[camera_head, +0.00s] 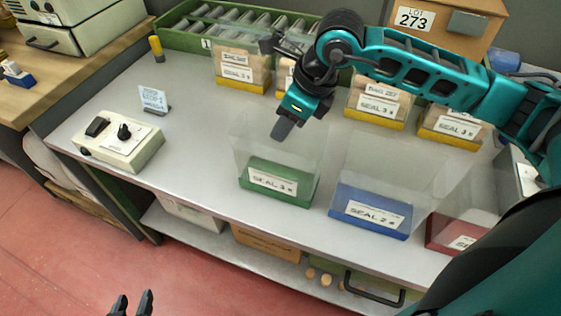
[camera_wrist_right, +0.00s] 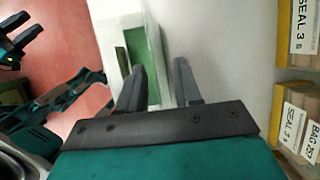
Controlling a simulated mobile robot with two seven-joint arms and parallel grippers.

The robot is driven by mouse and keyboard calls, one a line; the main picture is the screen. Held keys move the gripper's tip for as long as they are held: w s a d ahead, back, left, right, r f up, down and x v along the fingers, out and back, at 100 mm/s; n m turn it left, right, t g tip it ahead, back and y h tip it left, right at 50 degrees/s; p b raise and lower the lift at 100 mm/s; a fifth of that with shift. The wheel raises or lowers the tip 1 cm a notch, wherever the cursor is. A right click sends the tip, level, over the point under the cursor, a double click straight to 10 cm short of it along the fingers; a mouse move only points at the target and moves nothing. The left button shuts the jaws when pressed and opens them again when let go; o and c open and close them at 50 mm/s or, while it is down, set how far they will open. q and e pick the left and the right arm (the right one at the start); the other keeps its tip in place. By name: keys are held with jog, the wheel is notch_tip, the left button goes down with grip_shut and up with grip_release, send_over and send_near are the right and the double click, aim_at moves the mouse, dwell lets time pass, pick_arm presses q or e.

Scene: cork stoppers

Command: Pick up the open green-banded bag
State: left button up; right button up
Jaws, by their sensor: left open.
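No bag with a green band shows clearly. The bags in the back row, such as the left one (camera_head: 243,62) and one further right (camera_head: 373,107), have yellow bands; one is largely hidden behind my right gripper. A clear bin with a green base (camera_head: 277,196) stands at the front middle and also shows in the right wrist view (camera_wrist_right: 145,50). My right gripper (camera_head: 277,86) is open and empty, above the table between this bin and the bags; its fingers show apart in the wrist view (camera_wrist_right: 160,85). My left gripper (camera_head: 132,303) is open and empty, low in front of the table.
A clear bin with a blue base (camera_head: 370,212) and one with a red base (camera_head: 455,236) stand right of the green one. A control box (camera_head: 118,142) and small sign (camera_head: 154,98) stand left. A green tray (camera_head: 190,38) and carton (camera_head: 440,20) are behind. The table's left-middle is clear.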

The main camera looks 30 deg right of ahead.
dwell(0.4)
grip_shut()
dwell(0.4)
